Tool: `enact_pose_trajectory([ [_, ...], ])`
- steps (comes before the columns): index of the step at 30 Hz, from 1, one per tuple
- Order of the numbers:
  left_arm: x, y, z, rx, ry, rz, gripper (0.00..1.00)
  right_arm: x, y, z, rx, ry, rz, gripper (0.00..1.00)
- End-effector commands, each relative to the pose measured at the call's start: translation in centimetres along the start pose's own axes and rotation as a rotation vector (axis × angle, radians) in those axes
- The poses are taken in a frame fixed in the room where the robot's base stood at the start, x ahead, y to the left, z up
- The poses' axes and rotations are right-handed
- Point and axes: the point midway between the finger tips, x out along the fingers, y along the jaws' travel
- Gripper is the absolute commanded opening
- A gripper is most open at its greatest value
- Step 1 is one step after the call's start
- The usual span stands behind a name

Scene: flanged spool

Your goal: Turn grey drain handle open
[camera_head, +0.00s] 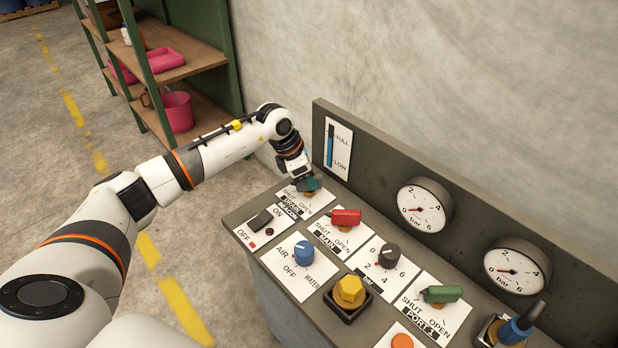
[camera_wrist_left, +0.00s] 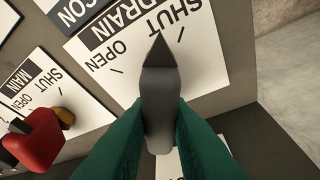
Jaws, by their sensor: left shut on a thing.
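The grey drain handle (camera_wrist_left: 165,85) is a pointed lever on the white DRAIN plate (camera_wrist_left: 215,65). In the left wrist view its tip points up, between the SHUT mark and the OPEN mark, nearer the SHUT mark. My left gripper (camera_head: 309,184) is at the far left corner of the panel, over the DRAIN plate, and hides most of the handle in the head view. Its two green fingers (camera_wrist_left: 160,112) are shut on the handle, one on each side. My right gripper is not in view.
The red MAIN handle (camera_head: 346,217) is close by and also shows in the wrist view (camera_wrist_left: 38,140). A black switch (camera_head: 261,219), a blue knob (camera_head: 304,252) and a yellow knob (camera_head: 348,291) stand nearby. The panel's upright back (camera_head: 372,165) rises behind.

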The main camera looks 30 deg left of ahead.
Motion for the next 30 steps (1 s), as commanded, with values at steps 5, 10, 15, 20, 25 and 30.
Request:
enact_pose_trajectory([
  [5, -0.1, -0.1, -0.1, -0.151, 0.004, -0.067, 0.0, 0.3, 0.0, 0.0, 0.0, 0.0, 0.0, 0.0],
  [10, 0.0, -0.1, -0.1, -0.299, 0.005, -0.13, 0.0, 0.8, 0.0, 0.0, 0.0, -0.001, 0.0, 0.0],
  [15, 0.0, -0.1, -0.1, -0.448, 0.005, -0.191, 0.0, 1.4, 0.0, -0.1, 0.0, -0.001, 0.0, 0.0],
  [20, 0.1, -0.1, -0.1, -0.589, 0.006, -0.248, 0.0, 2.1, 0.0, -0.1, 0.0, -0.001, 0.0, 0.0],
  [25, 0.1, -0.1, -0.1, -0.739, 0.007, -0.31, 0.0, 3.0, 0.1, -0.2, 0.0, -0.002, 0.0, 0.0],
  [30, 0.0, -0.1, -0.1, -0.882, 0.008, -0.369, 0.0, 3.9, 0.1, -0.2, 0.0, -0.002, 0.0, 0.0],
])
